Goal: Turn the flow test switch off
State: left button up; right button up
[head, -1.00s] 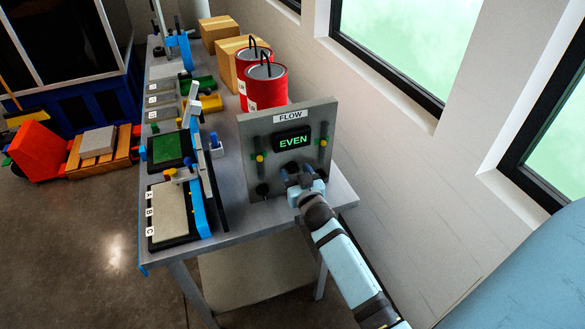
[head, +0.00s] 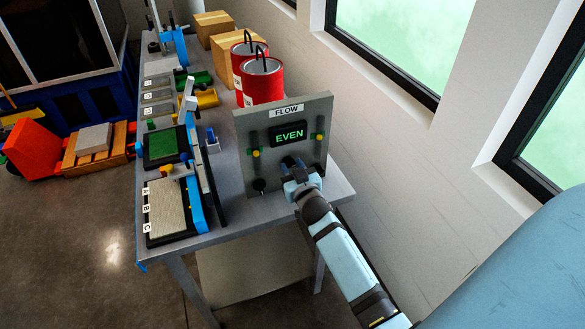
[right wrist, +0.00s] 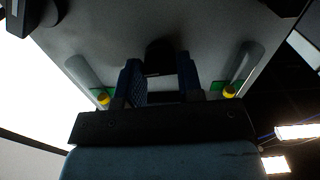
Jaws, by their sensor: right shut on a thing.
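A grey panel (head: 300,107) labelled FLOW stands upright at the near right end of the table. Its dark display (head: 289,135) reads EVEN in green. A black switch or knob sits low on the panel, and my right gripper (head: 293,170) is at it, partly hiding it in the head view. In the right wrist view, the blue fingers stand either side of this black part (right wrist: 159,57), and the gripper is shut on it. Its setting cannot be read. A second black knob (head: 259,185) sits at the panel's lower left. My left gripper is not in view.
Slide tracks with yellow knobs (head: 256,152) flank the display. Two red cans (head: 262,82) stand behind the panel. Trays with a grey mat (head: 167,208) and a green mat (head: 163,147) lie to the left. A wall with windows is on the right.

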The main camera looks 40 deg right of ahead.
jog(key=n, duration=0.8)
jog(key=shift+n, duration=0.3)
jog(key=n, duration=0.4)
jog(key=shift+r+n, duration=0.1)
jog(key=shift+n, duration=2)
jog(key=o, duration=0.9)
jog(key=shift+w, duration=0.1)
jog(key=shift+o, duration=0.2)
